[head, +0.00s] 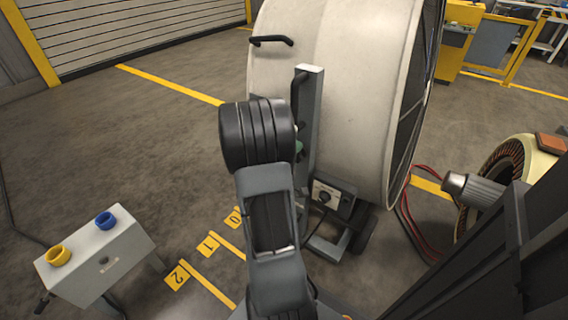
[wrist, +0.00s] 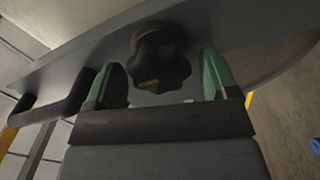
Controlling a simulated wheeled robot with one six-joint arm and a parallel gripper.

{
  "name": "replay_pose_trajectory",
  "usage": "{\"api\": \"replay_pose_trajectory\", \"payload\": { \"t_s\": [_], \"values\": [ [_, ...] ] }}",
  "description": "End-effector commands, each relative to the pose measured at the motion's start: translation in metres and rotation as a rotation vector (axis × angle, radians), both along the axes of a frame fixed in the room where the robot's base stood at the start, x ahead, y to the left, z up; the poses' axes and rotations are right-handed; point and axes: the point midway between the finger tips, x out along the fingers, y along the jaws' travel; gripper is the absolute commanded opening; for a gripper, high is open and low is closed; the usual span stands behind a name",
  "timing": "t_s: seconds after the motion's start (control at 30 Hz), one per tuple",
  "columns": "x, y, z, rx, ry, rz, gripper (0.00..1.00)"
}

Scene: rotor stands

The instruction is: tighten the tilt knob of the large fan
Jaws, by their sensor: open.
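The large fan (head: 345,90) is a big pale drum on a grey stand (head: 312,120) in the head view. The tilt knob (wrist: 160,52) is black and lobed, with a small yellow mark near its lower edge. It sits on the grey stand plate in the wrist view. My gripper (wrist: 162,62) is open, its two green fingers either side of the knob in the picture. A gap shows beside each finger; I cannot tell how far they reach along the knob's depth. In the head view my arm hides the knob and most of my gripper (head: 299,147).
A control box with a dial (head: 332,197) sits low on the stand. A black handle (wrist: 55,108) is left of my gripper. A motor-like machine (head: 500,185) and red cables are at right.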

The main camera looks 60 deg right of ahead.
Motion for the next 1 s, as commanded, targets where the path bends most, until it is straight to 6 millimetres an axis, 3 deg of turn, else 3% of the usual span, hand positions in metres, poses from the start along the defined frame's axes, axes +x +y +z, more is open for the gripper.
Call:
{"api": "replay_pose_trajectory", "payload": {
  "t_s": [0.17,0.4,1.0],
  "values": [
    [0.001,0.024,0.001,0.001,0.003,0.006,0.8],
    [0.003,0.085,0.003,0.0,0.002,0.011,0.8],
    [0.002,0.118,0.0,-0.001,-0.001,0.007,0.8]
  ]
}}
